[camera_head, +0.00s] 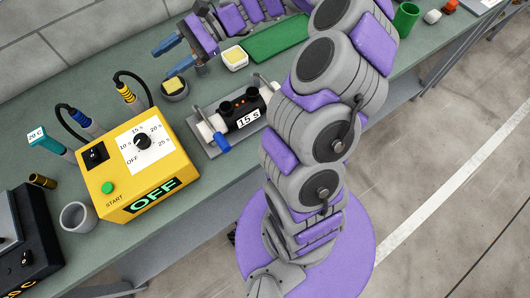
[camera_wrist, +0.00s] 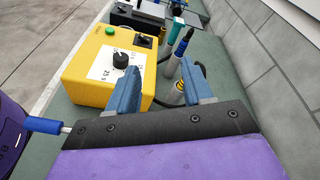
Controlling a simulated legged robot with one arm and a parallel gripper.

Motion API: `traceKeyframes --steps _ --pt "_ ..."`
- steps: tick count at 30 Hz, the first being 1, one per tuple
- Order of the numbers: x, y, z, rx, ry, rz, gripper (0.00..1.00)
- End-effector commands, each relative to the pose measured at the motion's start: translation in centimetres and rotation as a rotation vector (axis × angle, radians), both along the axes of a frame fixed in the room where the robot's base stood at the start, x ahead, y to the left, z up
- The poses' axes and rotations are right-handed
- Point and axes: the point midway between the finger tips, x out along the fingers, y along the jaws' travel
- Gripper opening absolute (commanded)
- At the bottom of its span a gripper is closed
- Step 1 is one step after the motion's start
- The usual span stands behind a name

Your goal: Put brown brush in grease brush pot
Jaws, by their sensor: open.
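My gripper (camera_head: 173,58) is at the back of the bench in the head view, with its two blue fingers apart and empty. In the wrist view the open gripper (camera_wrist: 160,88) points toward the yellow box and the upright tools behind it. I see no clear brush; a small brown cylinder (camera_head: 43,181) lies at the left of the bench, and I cannot tell whether it is the brown brush. An empty-looking grey cup (camera_head: 78,218) stands beside the yellow box. A smaller grey pot (camera_head: 174,88) with yellow in it stands near my gripper. Neither bears a readable label.
A yellow timer box (camera_head: 125,193) reads OFF.

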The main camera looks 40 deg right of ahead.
Motion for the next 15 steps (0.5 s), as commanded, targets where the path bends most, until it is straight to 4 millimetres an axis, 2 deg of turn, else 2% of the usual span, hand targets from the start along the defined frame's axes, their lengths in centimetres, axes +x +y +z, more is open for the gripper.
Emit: traceKeyframes --steps 1,3,7,11,15 --pt "-1.9 1.7 1.0 -0.052 -0.049 0.069 0.5" --pt "-4.6 3.7 1.6 -0.126 -0.111 0.164 0.5" --pt "-9.8 6.1 1.8 -0.273 -0.222 0.332 0.5" --pt "-14.7 6.9 1.2 -0.428 -0.328 0.487 0.5" --pt "-19.6 6.1 0.0 -0.599 -0.422 0.641 0.5"
